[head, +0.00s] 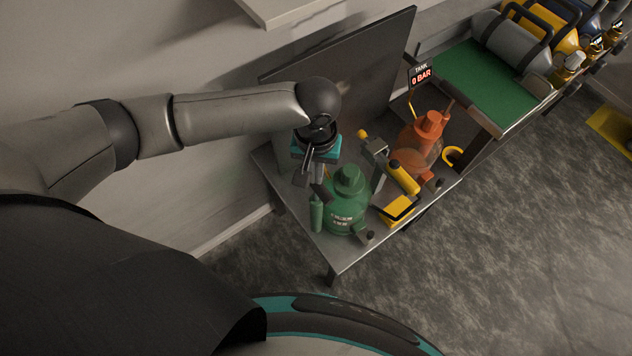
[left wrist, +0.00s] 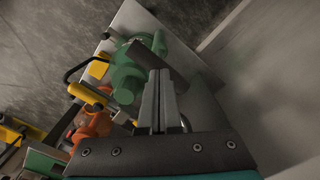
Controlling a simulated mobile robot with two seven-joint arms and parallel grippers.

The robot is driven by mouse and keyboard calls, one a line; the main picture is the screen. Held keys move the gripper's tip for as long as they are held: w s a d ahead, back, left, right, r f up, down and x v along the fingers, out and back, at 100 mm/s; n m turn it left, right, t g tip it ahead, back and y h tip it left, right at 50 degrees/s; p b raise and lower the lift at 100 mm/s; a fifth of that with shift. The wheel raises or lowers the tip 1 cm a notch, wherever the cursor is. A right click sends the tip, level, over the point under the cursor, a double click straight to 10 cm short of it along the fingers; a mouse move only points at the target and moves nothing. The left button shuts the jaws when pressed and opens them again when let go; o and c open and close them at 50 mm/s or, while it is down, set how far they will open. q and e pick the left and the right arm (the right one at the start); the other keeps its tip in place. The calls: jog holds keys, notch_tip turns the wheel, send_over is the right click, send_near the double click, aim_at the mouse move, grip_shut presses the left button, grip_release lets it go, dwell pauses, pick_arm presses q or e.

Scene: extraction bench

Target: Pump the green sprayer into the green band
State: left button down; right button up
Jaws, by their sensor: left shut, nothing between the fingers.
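The green sprayer (head: 345,212) stands upright near the front left end of the metal bench, with a green cap on top and a green cylinder at its left side. It also shows in the left wrist view (left wrist: 124,78). A dark bar-like part (head: 321,193) lies beside its cap. My left gripper (head: 304,178) is shut and empty, pointing down just left of and above the sprayer's cap. In the left wrist view the closed fingertips (left wrist: 159,73) are close to the dark part; contact cannot be told. A small display (head: 421,76) reads "TANK 0 BAR". I cannot make out a green band.
An orange sprayer (head: 418,145), a yellow cylinder (head: 403,178) on a grey stand and a yellow block (head: 397,209) crowd the bench right of the green sprayer. A dark upright panel (head: 365,75) stands behind. Farther right are a green mat (head: 487,78) and several canisters.

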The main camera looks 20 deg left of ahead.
aim_at(316, 186)
dwell(0.3)
pick_arm(q)
jog(key=shift+f+b, duration=0.7)
jog(key=shift+f, duration=1.9)
notch_tip(316, 186, up, 5)
jog(key=p, duration=0.6)
jog(key=shift+r+p, duration=0.1)
jog(key=shift+p, duration=0.2)
jog(key=shift+r, duration=0.1)
notch_tip(316, 186, up, 5)
jog(key=p, duration=0.6)
